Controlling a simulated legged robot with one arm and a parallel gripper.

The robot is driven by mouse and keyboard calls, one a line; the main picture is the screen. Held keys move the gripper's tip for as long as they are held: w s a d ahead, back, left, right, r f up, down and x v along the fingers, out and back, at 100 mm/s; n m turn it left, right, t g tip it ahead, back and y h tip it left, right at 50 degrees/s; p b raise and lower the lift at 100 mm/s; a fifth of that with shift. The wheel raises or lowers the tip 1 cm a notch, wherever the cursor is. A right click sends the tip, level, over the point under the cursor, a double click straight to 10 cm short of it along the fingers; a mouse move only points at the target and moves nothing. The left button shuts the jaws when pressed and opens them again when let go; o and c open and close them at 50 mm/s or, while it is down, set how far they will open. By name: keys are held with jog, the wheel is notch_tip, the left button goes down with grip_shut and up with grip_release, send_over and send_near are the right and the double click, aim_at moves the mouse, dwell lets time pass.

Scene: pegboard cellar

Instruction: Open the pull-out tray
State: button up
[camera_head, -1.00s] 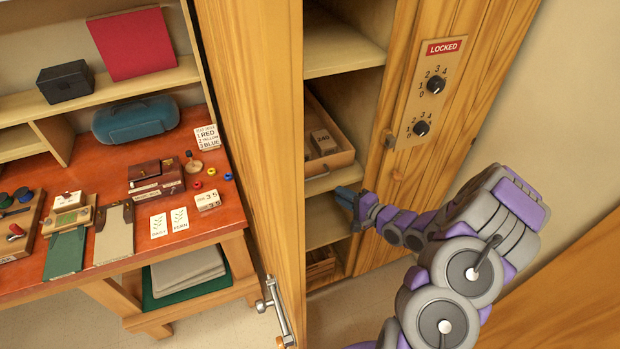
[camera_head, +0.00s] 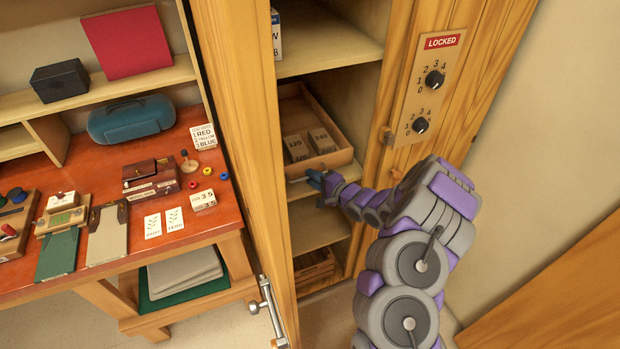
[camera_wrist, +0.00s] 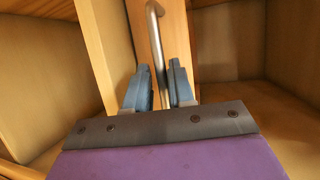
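The pull-out tray (camera_head: 333,161) is a wooden drawer in the open cabinet, with two numbered blocks in it, 120 (camera_head: 297,147) and 240 (camera_head: 322,140). Its front carries a metal bar handle (camera_head: 296,180), partly hidden by my gripper. My gripper (camera_head: 314,179) is at this handle, in front of the tray. In the wrist view its two blue fingers (camera_wrist: 161,85) stand apart, one on each side of the metal bar (camera_wrist: 156,40). The bar runs between them, and I see no clear grip on it.
A panel (camera_head: 427,85) with a red LOCKED sign (camera_head: 441,41) and two dials is on the cabinet's right side. The open cabinet door (camera_head: 232,120) stands to the left, before a red workbench (camera_head: 110,270). A lower shelf (camera_head: 318,228) is below the tray.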

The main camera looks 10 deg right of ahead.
jog(key=shift+w+a+f, duration=0.1)
jog(key=shift+w+a, duration=0.2)
jog(key=shift+w, duration=0.2)
jog(key=shift+w+a, duration=0.1)
jog(key=shift+a, duration=0.3)
jog(key=shift+c, duration=0.4)
jog(key=shift+d, duration=0.1)
grip_shut()
jog(key=shift+f, duration=0.1)
